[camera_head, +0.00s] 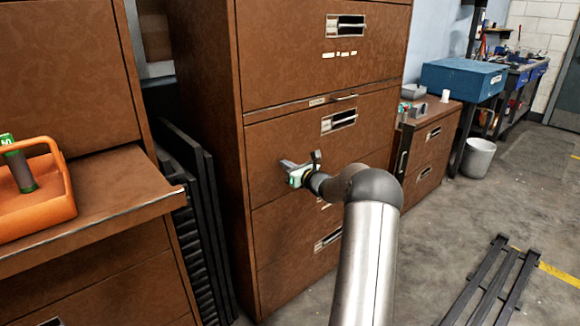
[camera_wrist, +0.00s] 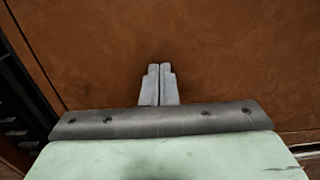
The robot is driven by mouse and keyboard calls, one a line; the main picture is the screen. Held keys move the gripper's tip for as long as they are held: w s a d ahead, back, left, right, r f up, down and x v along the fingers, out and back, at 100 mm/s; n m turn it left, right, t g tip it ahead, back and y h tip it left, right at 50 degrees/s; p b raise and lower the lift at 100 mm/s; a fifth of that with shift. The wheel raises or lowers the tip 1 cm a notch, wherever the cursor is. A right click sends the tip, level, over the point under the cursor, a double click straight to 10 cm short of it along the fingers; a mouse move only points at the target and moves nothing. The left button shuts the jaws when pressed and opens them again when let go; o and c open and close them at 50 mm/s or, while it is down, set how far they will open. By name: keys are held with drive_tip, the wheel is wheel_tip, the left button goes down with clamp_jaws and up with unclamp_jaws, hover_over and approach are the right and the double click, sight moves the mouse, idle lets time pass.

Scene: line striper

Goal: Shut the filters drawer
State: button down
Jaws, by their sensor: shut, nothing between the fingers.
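A tall brown cabinet (camera_head: 290,60) with several stacked drawers stands in the middle of the head view. I cannot read its labels, so I cannot tell which drawer is the filters drawer. My gripper (camera_head: 288,165) is in front of the drawer face (camera_head: 275,140) below the metal strip, left of its recessed handle (camera_head: 339,120). In the wrist view my gripper (camera_wrist: 159,68) has both fingers together, with nothing between them. Its tips point at a plain brown face (camera_wrist: 220,50); I cannot tell whether they touch it. My arm hides part of the lower drawers.
At left, a brown ledge (camera_head: 115,190) juts out and bears an orange tote (camera_head: 35,205). Black slatted panels (camera_head: 195,200) fill the gap beside the cabinet. A low cabinet (camera_head: 430,150) stands at right. A black frame (camera_head: 495,285) lies on the otherwise open floor.

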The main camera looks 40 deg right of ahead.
drive_tip(key=shift+w+a+r, duration=0.2)
drive_tip(key=shift+w+r, duration=0.05)
drive_tip(key=shift+r, duration=0.15)
drive_tip(key=s+d, duration=0.1)
drive_tip(key=s, duration=1.3)
drive_tip(key=shift+s+d+f, duration=0.2)
drive_tip(key=shift+s+f, duration=0.05)
drive_tip(key=shift+f, duration=0.15)
